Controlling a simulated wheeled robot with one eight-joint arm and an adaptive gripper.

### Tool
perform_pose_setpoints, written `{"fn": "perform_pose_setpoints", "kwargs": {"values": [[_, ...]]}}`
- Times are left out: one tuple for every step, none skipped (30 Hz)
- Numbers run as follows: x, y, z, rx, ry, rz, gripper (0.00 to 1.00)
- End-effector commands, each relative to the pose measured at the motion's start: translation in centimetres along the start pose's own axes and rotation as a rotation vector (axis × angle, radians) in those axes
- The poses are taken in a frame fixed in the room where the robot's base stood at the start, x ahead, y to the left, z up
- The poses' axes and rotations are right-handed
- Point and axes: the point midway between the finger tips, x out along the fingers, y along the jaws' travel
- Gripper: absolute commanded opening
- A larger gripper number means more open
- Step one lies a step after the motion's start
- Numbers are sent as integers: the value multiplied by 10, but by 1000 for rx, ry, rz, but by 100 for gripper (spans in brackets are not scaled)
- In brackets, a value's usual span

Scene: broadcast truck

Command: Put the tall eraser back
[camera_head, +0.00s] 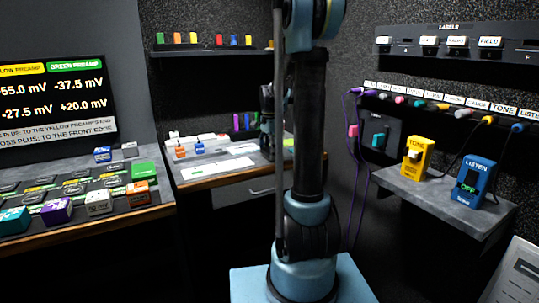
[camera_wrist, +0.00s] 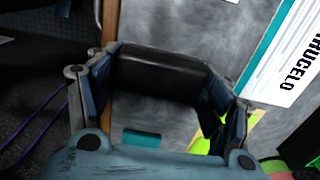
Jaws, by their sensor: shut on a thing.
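My gripper (camera_head: 270,108) is over the back desk in the head view, partly hidden behind my own arm. In the wrist view my gripper (camera_wrist: 160,78) has its two fingers on either side of a wide black block (camera_wrist: 158,68) and is shut on it. The block spans the gap between the fingers, above the grey desk top. It may be the tall eraser, but its full height cannot be judged from here. The head view does not show it clearly.
The back desk (camera_head: 190,183) carries white papers (camera_head: 218,168) and small orange and blue things. In the wrist view a teal piece (camera_wrist: 142,138) and a lime-green thing (camera_wrist: 201,146) lie near the fingers. A shelf (camera_head: 205,49) with coloured pieces hangs above. Purple cables hang at right.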

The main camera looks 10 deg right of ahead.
Motion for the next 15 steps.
{"fn": "perform_pose_setpoints", "kwargs": {"values": [[4, 0, 0, 0, 0, 0, 47], [6, 0, 0, 0, 0, 0, 47], [7, 0, 0, 0, 0, 0, 47], [7, 0, 0, 0, 0, 0, 47], [7, 0, 0, 0, 0, 0, 47], [7, 0, 0, 0, 0, 0, 47], [7, 0, 0, 0, 0, 0, 47], [7, 0, 0, -1, 0, 0, 47], [7, 0, 1, -1, 0, 0, 47], [7, 0, 1, -1, 0, 0, 47], [7, 0, 1, -1, 0, 0, 47], [8, 0, 1, -1, 0, 0, 47], [9, 0, 1, -1, 0, 0, 47], [8, 0, 1, -1, 0, 0, 80], [8, 0, 1, -1, 0, 0, 89]]}}
